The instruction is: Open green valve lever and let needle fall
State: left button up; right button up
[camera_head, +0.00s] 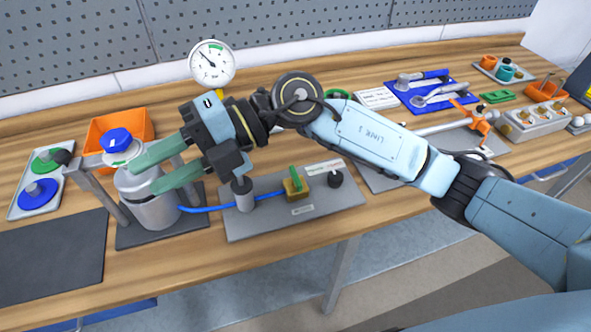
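The green valve lever (295,178) stands up from a brass valve block (296,190) on a grey plate (310,208), right of my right gripper. A round white gauge (211,63) stands behind the gripper; its dark needle appears to point up and left, and a green band shows near the top of the dial. My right gripper (145,176) has its green fingers spread apart over the side of a metal pot (153,211), clear of the lever. Nothing shows held between them; contact with the pot is unclear. My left gripper is not in view.
A blue hose (205,209) runs from the pot to the valve plate. A dark mat (52,258) lies left. Blue trays with tools (432,96) stand right, beyond my arm.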

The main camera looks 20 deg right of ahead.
jog(key=w+d+f+t+h, duration=0.1)
jog(key=w+d+f+h, duration=0.3)
jog(key=d+f+h, duration=0.25)
jog(key=m+t+h, duration=0.2)
jog(key=h, duration=0.7)
send_near(296, 175)
notch_tip(296, 175, down, 9)
jog(key=shift+s+r, duration=0.1)
jog(key=shift+s, duration=0.05)
grip_shut()
